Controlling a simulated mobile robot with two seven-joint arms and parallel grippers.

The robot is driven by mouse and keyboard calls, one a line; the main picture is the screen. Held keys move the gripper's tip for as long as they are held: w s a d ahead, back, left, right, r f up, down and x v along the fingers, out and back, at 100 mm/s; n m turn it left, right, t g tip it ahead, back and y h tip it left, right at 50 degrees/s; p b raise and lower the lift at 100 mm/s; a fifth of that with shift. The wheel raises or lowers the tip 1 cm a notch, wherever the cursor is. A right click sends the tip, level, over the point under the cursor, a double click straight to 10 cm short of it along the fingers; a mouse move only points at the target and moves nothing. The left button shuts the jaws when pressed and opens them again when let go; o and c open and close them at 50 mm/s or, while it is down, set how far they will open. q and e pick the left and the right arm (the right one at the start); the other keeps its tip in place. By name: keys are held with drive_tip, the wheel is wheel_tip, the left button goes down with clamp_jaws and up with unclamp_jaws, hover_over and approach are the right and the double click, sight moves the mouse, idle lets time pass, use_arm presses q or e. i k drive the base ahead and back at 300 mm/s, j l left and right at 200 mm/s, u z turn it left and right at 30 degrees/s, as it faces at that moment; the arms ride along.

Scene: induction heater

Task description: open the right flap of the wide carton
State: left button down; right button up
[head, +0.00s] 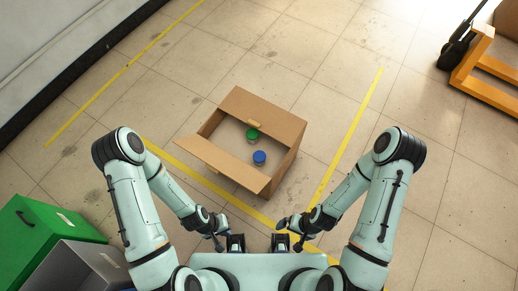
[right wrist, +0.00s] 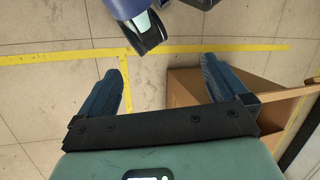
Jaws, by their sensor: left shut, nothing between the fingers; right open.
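The wide brown carton (head: 286,168) stands on the floor ahead of me, turned at an angle, with its middle uncovered. One broad panel or flap (head: 262,112) lies along its far upper-right edge; its exact tilt is hard to tell. Another flap (head: 225,166) runs along the near lower-left edge and appears to slant outward. My left gripper (head: 218,244) is shut and empty, in front of and below the carton. My right gripper (head: 289,236) is open and empty, near my body and apart from the carton. In the right wrist view its fingers (right wrist: 161,80) are spread, with the carton (right wrist: 184,92) beyond.
A green-lidded jar (head: 252,134) and a blue-lidded jar (head: 259,157) are inside the carton. Yellow floor lines (head: 343,140) run beside it. A green bin (head: 40,240) and grey bin (head: 88,268) stand lower left. An orange pallet truck (head: 478,75) is upper right. Floor around the carton is clear.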

sight(283, 126)
drive_tip(key=l+u, duration=0.3)
drive_tip(key=u, duration=0.15)
drive_tip(key=l+u, duration=0.7)
drive_tip(key=u, duration=0.15)
drive_tip(key=k+l+u, duration=0.1)
drive_tip(key=l+u, duration=0.2)
drive_tip(key=u, duration=0.15)
drive_tip(key=l+u, duration=0.55)
drive_tip(key=u, duration=0.2)
